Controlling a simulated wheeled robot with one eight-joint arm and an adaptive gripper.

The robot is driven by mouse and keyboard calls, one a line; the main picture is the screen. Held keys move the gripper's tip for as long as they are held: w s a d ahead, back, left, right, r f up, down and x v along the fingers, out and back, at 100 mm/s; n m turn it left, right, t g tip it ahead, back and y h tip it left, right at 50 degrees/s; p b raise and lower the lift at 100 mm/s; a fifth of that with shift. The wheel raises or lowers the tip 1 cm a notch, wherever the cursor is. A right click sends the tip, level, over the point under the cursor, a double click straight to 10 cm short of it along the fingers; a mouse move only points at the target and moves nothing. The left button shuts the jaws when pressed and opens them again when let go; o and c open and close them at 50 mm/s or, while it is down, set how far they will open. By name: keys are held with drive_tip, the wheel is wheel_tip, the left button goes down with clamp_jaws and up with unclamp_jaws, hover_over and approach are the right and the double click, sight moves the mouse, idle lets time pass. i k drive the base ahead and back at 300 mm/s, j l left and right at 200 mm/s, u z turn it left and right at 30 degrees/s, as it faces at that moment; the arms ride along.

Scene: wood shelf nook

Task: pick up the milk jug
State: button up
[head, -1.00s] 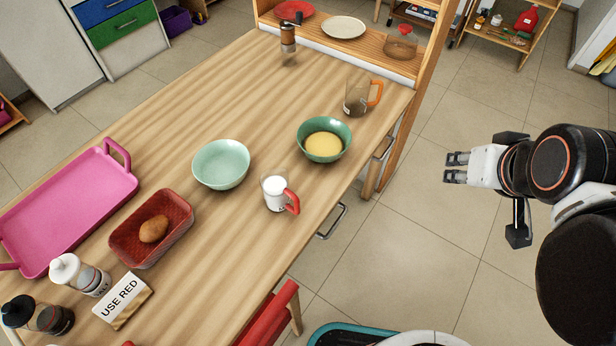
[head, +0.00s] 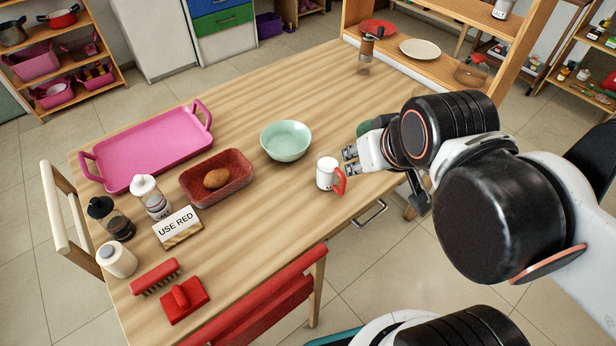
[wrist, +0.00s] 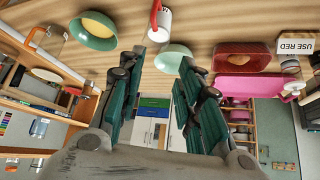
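The milk jug (head: 325,174), a small clear jug with white milk and a red handle, stands upright on the wooden table near its right edge. It also shows in the wrist view (wrist: 160,25), at the top, just beyond and between the fingertips. My gripper (head: 350,160) is just right of the jug at table height in the head view. In the wrist view my gripper (wrist: 161,60) has its two fingers well apart with nothing between them. Contact between a finger and the jug cannot be told.
A pale green bowl (head: 286,141) stands left of the jug. A green bowl with yellow contents (wrist: 95,30) and an orange-handled jug (wrist: 45,46) are mostly hidden by my arm in the head view.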

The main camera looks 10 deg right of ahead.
sight(329, 162)
drive_tip(key=k+l, duration=0.15)
drive_tip(key=l, duration=0.25)
drive_tip(key=k+l+u, duration=0.15)
drive_tip(key=l, duration=0.2)
drive_tip(key=k+l, duration=0.1)
drive_tip(key=l, duration=0.3)
drive_tip(key=k+l+u, duration=0.15)
drive_tip(key=l, duration=0.2)
